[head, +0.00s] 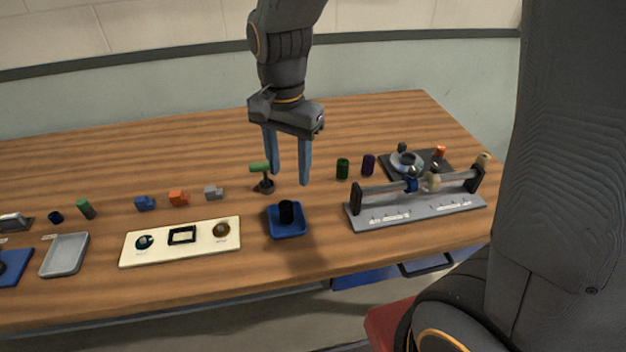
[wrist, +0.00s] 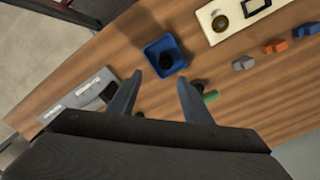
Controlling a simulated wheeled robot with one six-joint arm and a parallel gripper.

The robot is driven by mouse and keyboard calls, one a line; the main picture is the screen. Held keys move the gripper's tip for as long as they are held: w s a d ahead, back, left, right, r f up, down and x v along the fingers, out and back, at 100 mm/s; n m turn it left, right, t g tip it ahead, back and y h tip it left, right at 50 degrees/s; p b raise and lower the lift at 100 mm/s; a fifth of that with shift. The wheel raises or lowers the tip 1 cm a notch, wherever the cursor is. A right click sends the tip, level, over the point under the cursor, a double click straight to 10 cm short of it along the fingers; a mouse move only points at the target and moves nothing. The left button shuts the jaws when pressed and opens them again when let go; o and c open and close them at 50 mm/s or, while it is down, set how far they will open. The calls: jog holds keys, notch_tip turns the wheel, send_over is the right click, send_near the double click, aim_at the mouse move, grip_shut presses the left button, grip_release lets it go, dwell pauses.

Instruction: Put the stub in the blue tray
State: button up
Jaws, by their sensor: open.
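The blue tray (head: 288,233) is a small square dish near the middle front of the table. It also shows in the wrist view (wrist: 152,49). A short black cylinder (head: 286,212), which looks like the stub, stands upright inside the tray and shows dark there in the wrist view (wrist: 166,60). My gripper (head: 290,182) is open and empty, pointing down, above and a little behind the tray in the head view. In the wrist view the tray and cylinder lie just beyond and between the fingertips (wrist: 160,78).
A black stand with a green piece (head: 260,168) is close to my left finger. A grey roller rig (head: 420,207) is right of the tray, a cream plate (head: 180,256) left. Green (head: 342,169) and purple (head: 368,165) cylinders stand behind right. A grey tray (head: 64,255) is far left.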

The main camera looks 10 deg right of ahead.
jog(key=s+d+f+n, duration=0.3)
jog(key=s+d+n, duration=0.4)
jog(key=d, duration=0.4)
jog(key=shift+d+f+n+t, duration=0.2)
jog(key=shift+n+t, duration=0.2)
jog(key=shift+n, duration=0.3)
